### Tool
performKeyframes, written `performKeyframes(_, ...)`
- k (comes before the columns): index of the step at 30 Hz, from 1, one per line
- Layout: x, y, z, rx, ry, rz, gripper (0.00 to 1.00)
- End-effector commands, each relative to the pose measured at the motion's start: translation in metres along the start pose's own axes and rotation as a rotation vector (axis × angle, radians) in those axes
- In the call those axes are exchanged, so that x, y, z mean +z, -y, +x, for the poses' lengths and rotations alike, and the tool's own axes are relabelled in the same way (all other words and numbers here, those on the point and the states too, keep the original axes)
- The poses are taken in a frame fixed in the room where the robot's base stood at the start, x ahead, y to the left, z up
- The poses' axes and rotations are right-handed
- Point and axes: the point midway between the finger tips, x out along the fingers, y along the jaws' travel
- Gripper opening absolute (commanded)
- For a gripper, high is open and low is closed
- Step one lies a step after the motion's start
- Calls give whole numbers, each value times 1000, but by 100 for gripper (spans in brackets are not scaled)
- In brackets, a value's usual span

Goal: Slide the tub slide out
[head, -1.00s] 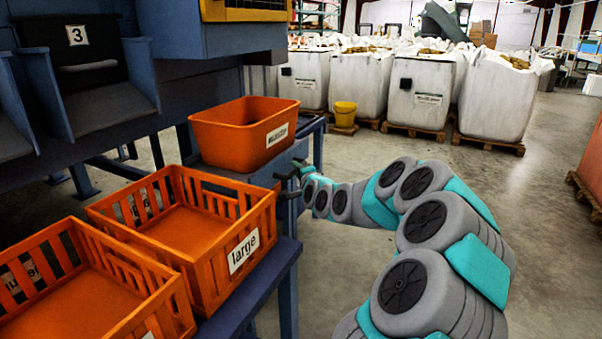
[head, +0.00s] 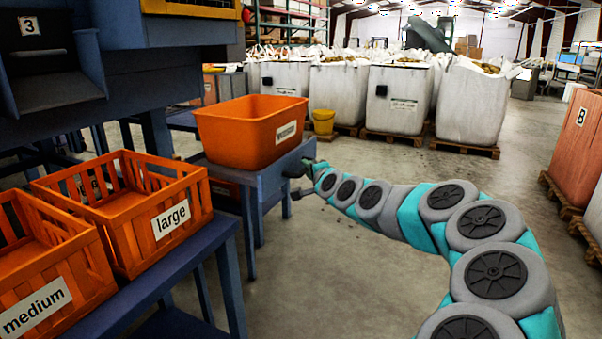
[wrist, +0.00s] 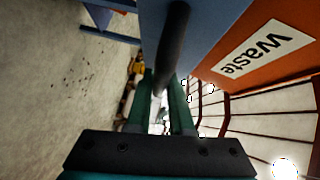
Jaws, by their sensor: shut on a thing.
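The tub slide (head: 268,182) is a blue shelf-like slide that carries an orange tub (head: 240,140). Its label reads "waste" in the wrist view (wrist: 262,48). A dark bar handle (wrist: 173,45) stands off the slide's front. My gripper (wrist: 161,100) is shut on this handle, with one green finger on each side of it. In the head view my gripper (head: 307,168) is small at the slide's front right end, and its grip there is hard to make out. The tub sits upright on the slide.
Orange crates labelled "large" (head: 150,238) and "medium" (head: 40,308) stand on a blue stand at the lower left. The blue grader (head: 120,70) is behind them. White bulk bags (head: 400,95) on pallets line the back. The concrete floor at centre right is clear.

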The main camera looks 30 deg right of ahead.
Motion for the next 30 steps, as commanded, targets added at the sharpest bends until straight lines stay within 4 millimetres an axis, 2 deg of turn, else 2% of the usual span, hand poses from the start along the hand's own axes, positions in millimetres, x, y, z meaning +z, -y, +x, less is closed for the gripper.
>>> performKeyframes(15,-4,-3,-4,3,1,2,0)
performKeyframes(16,-4,-3,-4,3,1,2,23)
performKeyframes(23,-4,-2,-4,2,1,1,49)
performKeyframes(30,-3,-1,-4,1,1,1,50)
